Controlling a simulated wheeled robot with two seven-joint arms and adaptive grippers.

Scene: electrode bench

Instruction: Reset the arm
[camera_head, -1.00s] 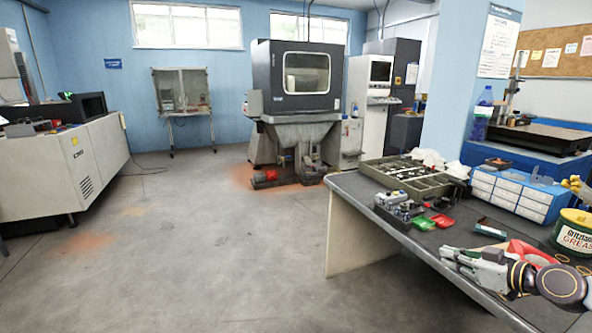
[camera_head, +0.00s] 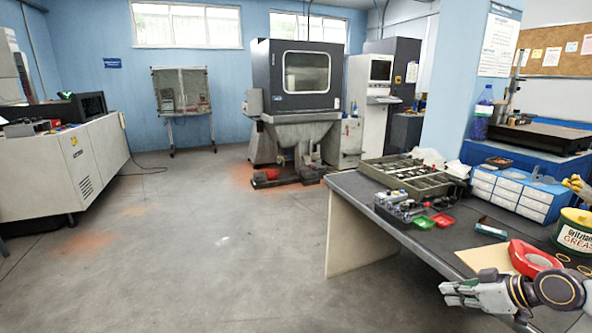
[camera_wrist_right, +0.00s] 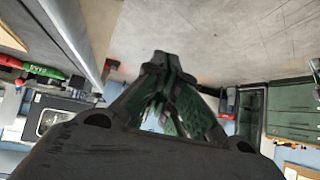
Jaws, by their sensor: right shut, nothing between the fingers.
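My right gripper (camera_head: 450,294) is at the lower right of the head view, by the front edge of the dark-topped bench (camera_head: 420,238). Its fingers point left and it holds nothing. In the right wrist view the fingertips (camera_wrist_right: 168,62) meet, so it is shut. The floor and part of the bench edge show around it there. My left gripper is not in the head view.
The floor (camera_head: 220,250) left of the bench is open.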

